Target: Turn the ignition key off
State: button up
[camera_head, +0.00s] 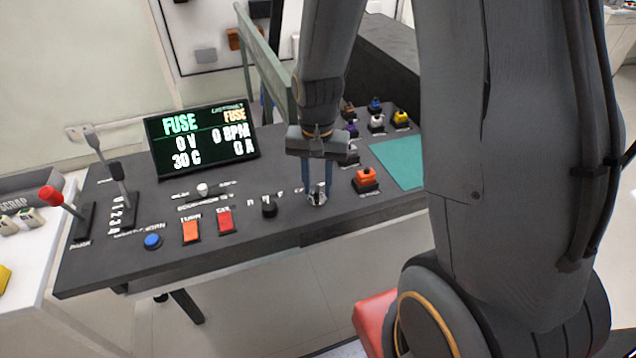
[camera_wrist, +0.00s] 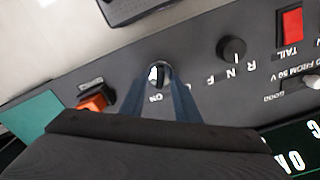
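The ignition key (camera_head: 318,198) is in its silver switch at the front of the dark console, to the right of the black gear knob. In the wrist view the key (camera_wrist: 158,73) shows as a small dark and silver piece near the "ON" label. My gripper (camera_head: 317,190) points down over it, with its two blue-grey fingers apart, one on each side. The fingers (camera_wrist: 160,80) flank the key in the wrist view, with a gap between them. Whether they touch the key is unclear. The fingers partly hide the switch and its labels.
A black gear knob (camera_head: 269,206) and red TAIL switch (camera_head: 226,220) are left of the key. An orange button (camera_head: 366,180) is close on the right, before a green mat (camera_head: 400,160). The display (camera_head: 201,139) behind reads FUSE, 0 V, 30 C.

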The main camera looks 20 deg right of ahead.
grip_shut()
jog(key=shift+n, duration=0.4)
jog(key=n+p, duration=0.2)
jog(key=n, duration=0.2)
jog(key=shift+n+p, duration=0.35)
jog(key=shift+n, duration=0.05)
jog(key=n+p, duration=0.2)
jog(key=n, duration=0.4)
jog(key=shift+a, duration=0.1)
jog(key=shift+w+n, duration=0.1)
jog(key=shift+n, duration=0.2)
grip_release()
